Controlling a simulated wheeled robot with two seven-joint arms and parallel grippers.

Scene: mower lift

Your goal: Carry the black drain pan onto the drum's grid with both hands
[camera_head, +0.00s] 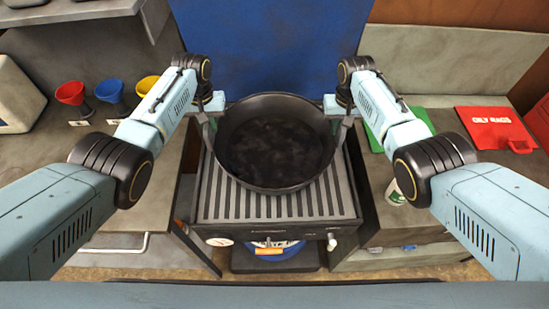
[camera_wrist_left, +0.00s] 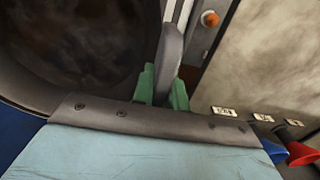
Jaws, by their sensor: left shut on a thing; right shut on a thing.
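The black drain pan (camera_head: 275,183) is round and level, over the back and middle of the drum's slatted grid (camera_head: 270,207). Its inside is dark and mottled. My left gripper (camera_head: 208,112) is at the pan's left side, and my right gripper (camera_head: 343,112) is at its right side; each is shut on a handle. In the left wrist view, the green fingertips (camera_wrist_left: 163,86) close around a grey upright handle beside the pan's dark rim (camera_wrist_left: 25,92). I cannot tell whether the pan's bottom touches the grid.
Red (camera_head: 71,93), blue (camera_head: 109,91) and yellow (camera_head: 147,85) funnels stand on the left bench. A red oily rags board (camera_head: 490,125) and a green sheet (camera_head: 418,117) lie on the right bench. A blue panel (camera_head: 270,45) rises behind the grid. The grid's front strip is bare.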

